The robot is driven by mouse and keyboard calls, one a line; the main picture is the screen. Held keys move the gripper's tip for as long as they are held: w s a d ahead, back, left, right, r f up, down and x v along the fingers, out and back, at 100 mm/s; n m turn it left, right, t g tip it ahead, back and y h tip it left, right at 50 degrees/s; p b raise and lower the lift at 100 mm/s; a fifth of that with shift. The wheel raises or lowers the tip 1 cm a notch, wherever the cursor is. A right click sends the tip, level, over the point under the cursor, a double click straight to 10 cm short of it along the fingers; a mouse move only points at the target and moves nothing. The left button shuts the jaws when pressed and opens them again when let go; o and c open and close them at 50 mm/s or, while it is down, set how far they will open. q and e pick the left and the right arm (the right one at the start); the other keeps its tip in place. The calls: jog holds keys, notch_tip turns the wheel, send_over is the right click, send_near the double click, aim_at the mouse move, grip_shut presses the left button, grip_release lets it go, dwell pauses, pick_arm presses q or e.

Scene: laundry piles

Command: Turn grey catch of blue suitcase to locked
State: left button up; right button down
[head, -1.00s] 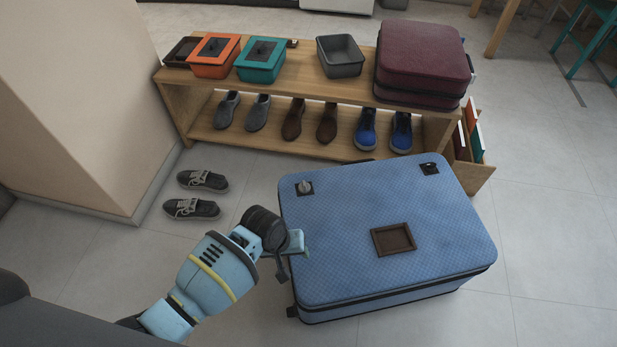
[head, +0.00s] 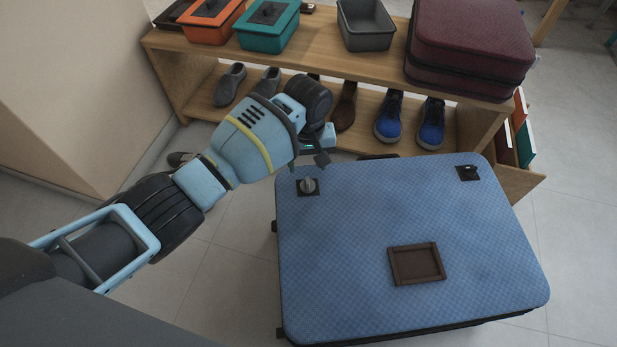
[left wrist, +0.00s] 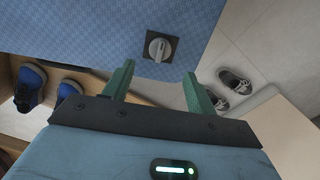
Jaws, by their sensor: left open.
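The blue suitcase (head: 350,225) lies flat on the floor in front of the shelf. Its grey catch (head: 309,185) is a round knob on a dark square plate near the suitcase's far left corner. In the left wrist view the grey catch (left wrist: 159,48) shows with its raised grip, just beyond and between the fingers. My left gripper (head: 322,150) is above the suitcase's far left edge, close to the catch. In the left wrist view the left gripper (left wrist: 157,88) is open with nothing between its green fingers. My right gripper is not in view.
A second dark catch (head: 468,173) sits near the suitcase's far right corner, and a brown frame (head: 417,264) lies on its top. The wooden shelf (head: 370,62) behind holds boxes, shoes and a maroon suitcase (head: 472,45). Grey sneakers (left wrist: 236,82) stand on the floor nearby.

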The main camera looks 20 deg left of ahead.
aim_at(308, 182)
pick_arm(q)
jog(key=shift+f, duration=0.5)
notch_tip(308, 182, down, 6)
jog(key=b, duration=0.3)
jog(key=shift+f+b, duration=0.4)
jog(key=shift+r, duration=0.1)
jog(key=shift+c, duration=0.5)
jog(key=shift+c, duration=1.3)
jog(key=c, duration=0.6)
jog(key=shift+c, duration=0.2)
